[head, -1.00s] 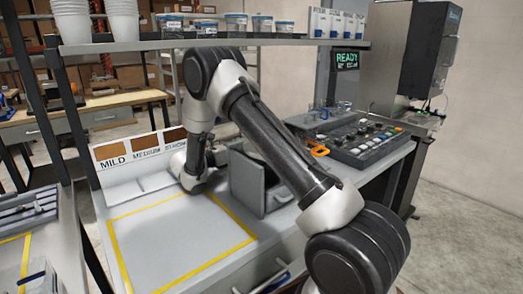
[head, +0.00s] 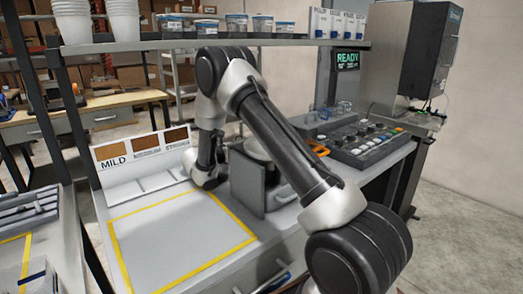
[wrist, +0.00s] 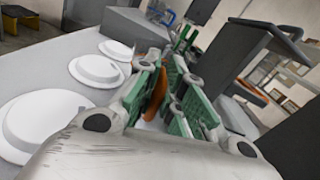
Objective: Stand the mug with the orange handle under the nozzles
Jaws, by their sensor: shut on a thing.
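My gripper (wrist: 167,98) has green-padded fingers and is shut on an upright orange piece (wrist: 156,100), which looks like the mug's orange handle. The mug's body cannot be made out in the wrist view; the fingers and wrist housing cover that area. In the head view my gripper is hidden behind my arm and a dark grey box-like unit (head: 247,182) on the counter. A dark overhanging structure (wrist: 235,55) stands to the right of the fingers in the wrist view. I cannot make out nozzles on it.
White round lid-like pieces (wrist: 95,70) lie left of the fingers. A grey box (wrist: 130,27) stands beyond them. A yellow-outlined area (head: 180,235) on the counter is clear. A button panel (head: 365,140) and an orange loop (head: 319,149) are at right, under a shelf (head: 200,43).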

